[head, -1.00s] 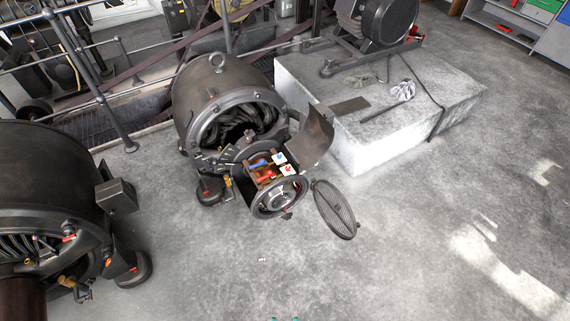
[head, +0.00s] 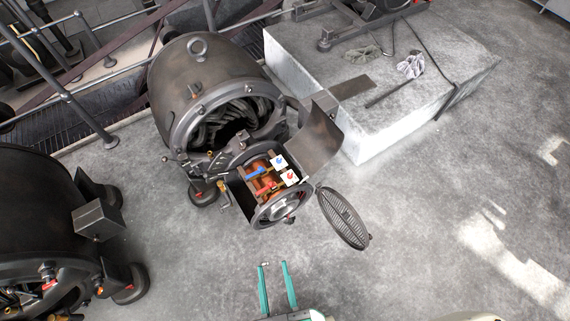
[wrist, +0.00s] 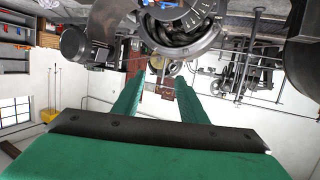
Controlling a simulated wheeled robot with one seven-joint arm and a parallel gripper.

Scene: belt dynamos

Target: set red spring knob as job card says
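A dark dynamo (head: 205,92) stands at centre with its end housing open. Inside the housing (head: 238,186) are copper-brown parts, a blue piece (head: 263,170) and a red piece (head: 267,187), which seems to be the red spring knob. Beside them are a white card with a blue mark (head: 279,162) and a white card with a red mark (head: 290,178); any finer print is too small to read. My gripper (head: 274,266) has two teal fingers, apart and empty, over the floor below the housing. The wrist view shows the fingers (wrist: 160,82) spread, with the dynamo beyond them.
A round mesh cover (head: 344,217) hangs right of the housing, below a raised curved lid (head: 317,142). A concrete plinth (head: 400,110) with a rag (head: 411,66) stands behind right. Another dynamo (head: 40,225) stands at left.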

